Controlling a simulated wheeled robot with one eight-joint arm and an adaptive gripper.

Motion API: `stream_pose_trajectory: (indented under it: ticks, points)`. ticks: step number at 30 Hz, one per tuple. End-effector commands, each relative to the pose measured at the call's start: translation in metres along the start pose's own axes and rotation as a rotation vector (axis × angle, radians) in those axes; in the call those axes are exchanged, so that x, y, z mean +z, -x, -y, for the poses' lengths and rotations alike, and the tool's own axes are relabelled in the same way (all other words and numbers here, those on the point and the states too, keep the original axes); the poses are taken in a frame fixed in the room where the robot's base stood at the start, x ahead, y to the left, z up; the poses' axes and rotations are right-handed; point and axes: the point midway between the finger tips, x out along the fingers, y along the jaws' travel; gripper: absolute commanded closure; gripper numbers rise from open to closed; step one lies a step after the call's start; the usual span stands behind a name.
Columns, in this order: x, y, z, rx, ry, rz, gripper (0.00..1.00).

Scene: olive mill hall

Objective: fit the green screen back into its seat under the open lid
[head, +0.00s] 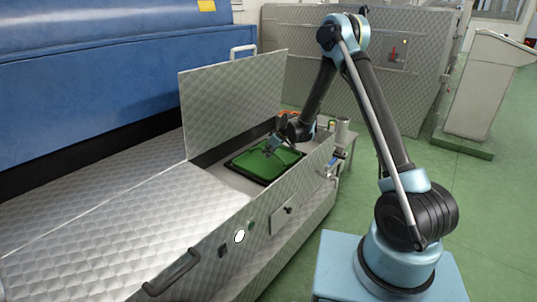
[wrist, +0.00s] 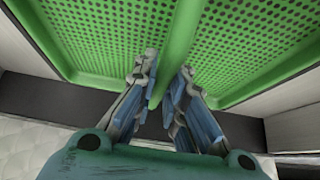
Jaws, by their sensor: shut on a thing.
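The green screen (head: 262,163) lies roughly level over the dark-edged opening beside the raised lid (head: 232,105). In the wrist view it is a perforated green panel (wrist: 105,45) with a raised rim and a bar (wrist: 176,50) across its middle. My gripper (head: 276,143) is above the screen's far part. In the wrist view my gripper (wrist: 160,82) is shut on the screen's bar, one finger on each side. The seat is mostly hidden under the screen. I cannot tell whether the screen rests fully in it or sits slightly above.
The lid stands upright, left of the screen. The quilted metal cover (head: 110,205) extends to the left, with a blue machine housing (head: 110,50) behind. A metal cup-like part (head: 342,128) stands right of the opening. Green floor (head: 480,210) is clear at the right.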

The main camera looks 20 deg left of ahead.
Motion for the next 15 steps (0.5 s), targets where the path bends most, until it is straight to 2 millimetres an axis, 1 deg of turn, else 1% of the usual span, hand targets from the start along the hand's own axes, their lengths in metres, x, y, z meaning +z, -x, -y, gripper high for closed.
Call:
stream_pose_trajectory:
  ticks: [4, 5, 6, 7, 15]
  points:
    - [-0.0002, 0.0002, -0.0002, 0.000, 0.000, -0.001, 1.00]
    - [-0.0002, 0.0002, -0.0002, 0.000, 0.000, -0.001, 0.82]
    - [-0.0002, 0.0002, -0.0001, 0.000, 0.000, 0.000, 0.73]
    - [-0.0002, 0.0002, -0.0001, 0.000, 0.000, 0.000, 0.66]
    - [0.0003, -0.0002, -0.0001, 0.000, 0.000, 0.000, 0.65]
